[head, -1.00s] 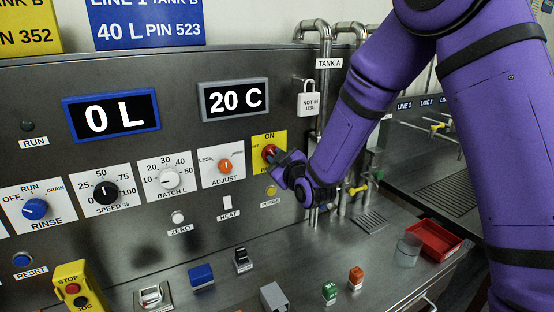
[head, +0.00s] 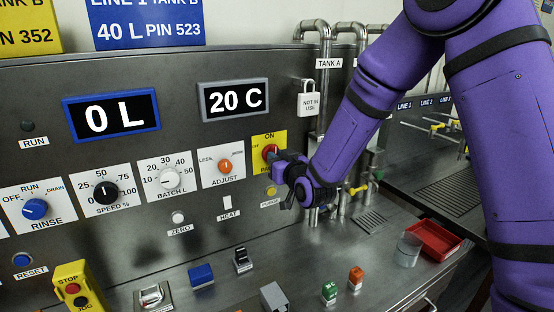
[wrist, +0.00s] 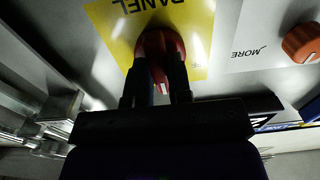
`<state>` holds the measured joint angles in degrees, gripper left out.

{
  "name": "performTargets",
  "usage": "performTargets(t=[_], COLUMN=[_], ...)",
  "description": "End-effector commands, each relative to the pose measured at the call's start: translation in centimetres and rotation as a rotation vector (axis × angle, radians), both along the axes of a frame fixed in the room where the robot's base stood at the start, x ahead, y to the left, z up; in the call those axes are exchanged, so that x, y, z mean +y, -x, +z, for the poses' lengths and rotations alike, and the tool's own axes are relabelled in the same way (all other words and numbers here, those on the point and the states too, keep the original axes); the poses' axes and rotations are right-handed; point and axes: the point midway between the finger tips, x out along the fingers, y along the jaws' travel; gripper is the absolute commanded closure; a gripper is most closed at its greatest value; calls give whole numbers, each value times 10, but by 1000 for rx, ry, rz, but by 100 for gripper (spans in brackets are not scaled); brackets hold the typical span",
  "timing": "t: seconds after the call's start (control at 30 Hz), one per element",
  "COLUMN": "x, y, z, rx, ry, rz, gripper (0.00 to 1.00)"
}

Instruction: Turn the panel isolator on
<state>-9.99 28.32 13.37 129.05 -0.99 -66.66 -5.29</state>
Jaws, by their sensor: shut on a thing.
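The panel isolator is a red rotary knob (head: 271,152) on a yellow plate (head: 258,143) at the right end of the row of controls. "ON" shows at the plate's top, and the lower lettering is partly covered by my gripper. My gripper (head: 279,156) reaches it from the right. In the wrist view the red knob (wrist: 158,45) sits between the two dark fingers of my gripper (wrist: 157,85), which are shut on it. Its white mark points toward the picture's bottom, away from the upside-down "PANEL" lettering. The "ON" label is hidden in that view.
The orange adjust knob (head: 225,166) is just left of the plate, and the yellow purge button (head: 271,190) is below it. A padlock tagged "NOT IN USE" (head: 308,102) hangs above right beside pipes. Several small items and a red tray (head: 434,241) stand on the bench.

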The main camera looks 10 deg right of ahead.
Motion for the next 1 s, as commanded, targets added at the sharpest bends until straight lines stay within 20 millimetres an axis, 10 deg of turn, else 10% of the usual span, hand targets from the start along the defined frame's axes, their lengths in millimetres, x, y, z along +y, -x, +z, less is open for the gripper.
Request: performTargets(t=[0.37,0.4,0.5,1.0], x=[0,0,0,-8], y=[1,1,1,20], z=[-2,-2,-1,0], rx=[6,6,6,4], ry=[-5,-5,-4,-3], rz=[0,0,0,0], gripper=[100,79,56,55])
